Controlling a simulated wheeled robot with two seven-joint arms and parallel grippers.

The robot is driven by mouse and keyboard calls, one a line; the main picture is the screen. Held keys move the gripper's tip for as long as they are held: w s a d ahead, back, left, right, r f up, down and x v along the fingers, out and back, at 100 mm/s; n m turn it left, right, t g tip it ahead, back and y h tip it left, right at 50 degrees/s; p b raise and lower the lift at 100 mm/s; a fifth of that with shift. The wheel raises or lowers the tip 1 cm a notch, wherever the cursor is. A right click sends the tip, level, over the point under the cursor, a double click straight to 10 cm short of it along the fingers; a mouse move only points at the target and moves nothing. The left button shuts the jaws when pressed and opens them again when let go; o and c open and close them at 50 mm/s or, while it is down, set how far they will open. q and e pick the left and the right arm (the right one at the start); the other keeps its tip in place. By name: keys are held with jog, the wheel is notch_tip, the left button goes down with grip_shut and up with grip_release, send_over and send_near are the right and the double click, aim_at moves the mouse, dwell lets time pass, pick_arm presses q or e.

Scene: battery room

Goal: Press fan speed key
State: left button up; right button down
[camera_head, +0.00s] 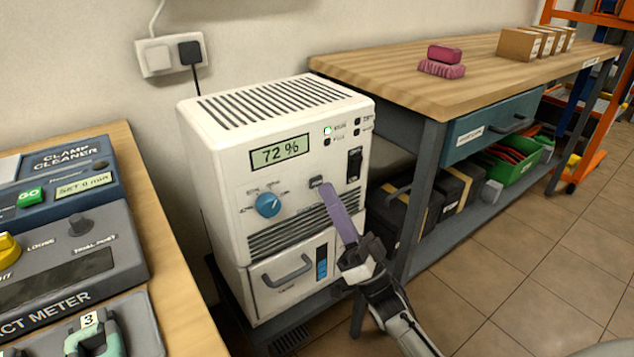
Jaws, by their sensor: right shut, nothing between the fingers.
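A white dehumidifier-like unit (222,150) stands against the wall, with a display (279,152) reading 72 %. A small dark key (316,182) sits on its front below the display, right of a blue knob (268,205); its label is too small to read. My right gripper (327,190) is shut and empty, its long purple fingers pointing up and left. The fingertips appear just below and right of the key; I cannot tell whether they touch the panel. A black rocker switch (354,165) is further right. My left gripper is out of view.
A bench with meters and a clamp cleaner (75,180) is at the left. A wooden workbench (400,78) is at the right, with pink blocks (443,66) and cardboard boxes (520,45). Black cases (400,215) sit beneath it. Tiled floor (520,255) is clear at lower right.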

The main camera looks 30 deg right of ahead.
jog(key=shift+w, duration=0.4)
jog(key=shift+w+b, duration=0.3)
jog(key=shift+w, duration=0.05)
dwell(0.5)
jog(key=shift+s, duration=0.1)
jog(key=shift+s+p, duration=0.45)
jog(key=shift+s, duration=0.25)
jog(key=s+p, duration=0.2)
jog(key=s, duration=0.3)
jog(key=shift+d, duration=0.2)
jog(key=shift+w, duration=0.1)
dwell(0.8)
